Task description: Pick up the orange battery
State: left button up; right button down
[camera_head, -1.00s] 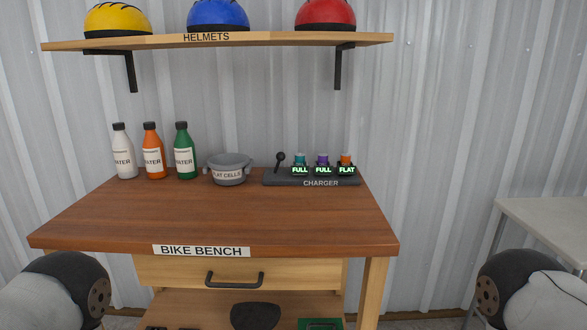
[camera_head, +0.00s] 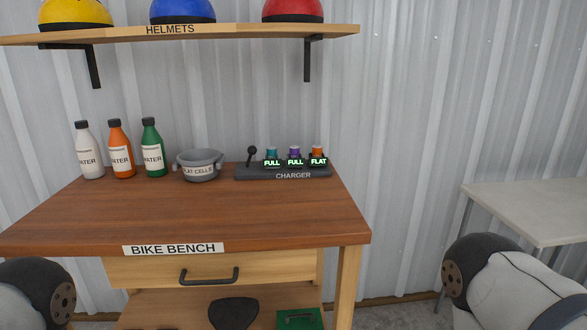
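The orange battery (camera_head: 317,151) stands upright in the right-hand slot of the dark charger (camera_head: 284,172) at the back right of the bench. Its display reads FLAT. A teal battery (camera_head: 271,152) and a purple battery (camera_head: 294,152) stand to its left, both behind FULL displays. A black lever (camera_head: 251,155) stands at the charger's left end. Only rounded parts of my arms show at the lower left and lower right corners. Both grippers are out of the picture.
The grey FLAT CELLS bowl (camera_head: 200,166) and several bottles (camera_head: 122,150) stand left of the charger. The bench's front (camera_head: 200,218) is bare. A helmet shelf (camera_head: 200,34) hangs above. A pale table (camera_head: 530,205) stands at the right.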

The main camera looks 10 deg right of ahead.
aim_at(317, 149)
jog(key=i+l, duration=0.1)
jog(key=l, duration=0.35)
jog(key=i+l, duration=0.1)
jog(key=l, duration=0.3)
jog(key=i+l, duration=0.1)
jog(key=l, duration=0.35)
jog(key=i+l, duration=0.1)
jog(key=l, duration=0.35)
jog(key=u, duration=0.05)
